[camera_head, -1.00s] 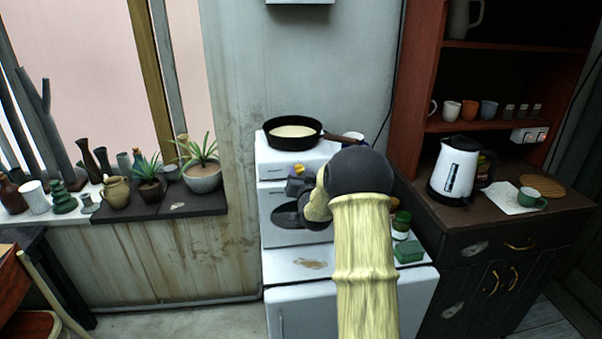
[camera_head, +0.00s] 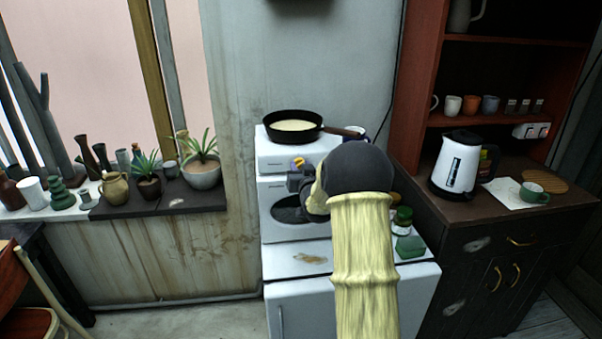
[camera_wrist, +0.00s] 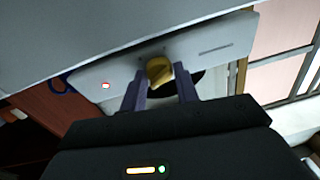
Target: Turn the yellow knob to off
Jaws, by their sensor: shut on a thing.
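The yellow knob (camera_wrist: 159,70) sits on the white front panel of the small stove (camera_head: 290,155). In the wrist view it lies between my two fingertips. My gripper (camera_wrist: 160,80) is shut on the knob, with one finger on each side of it. In the head view the knob (camera_head: 298,162) shows as a small yellow spot just beyond my gripper, partly covered by it. My dark wrist and pale arm hide the right part of the stove front. I cannot tell the knob's exact setting.
A black frying pan (camera_head: 293,128) with pale contents stands on the stove, its handle pointing right. A white cabinet (camera_head: 300,262) below holds a green block (camera_head: 410,247) and jars. A kettle (camera_head: 456,164) stands on the dark sideboard at right. Potted plants line the left sill.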

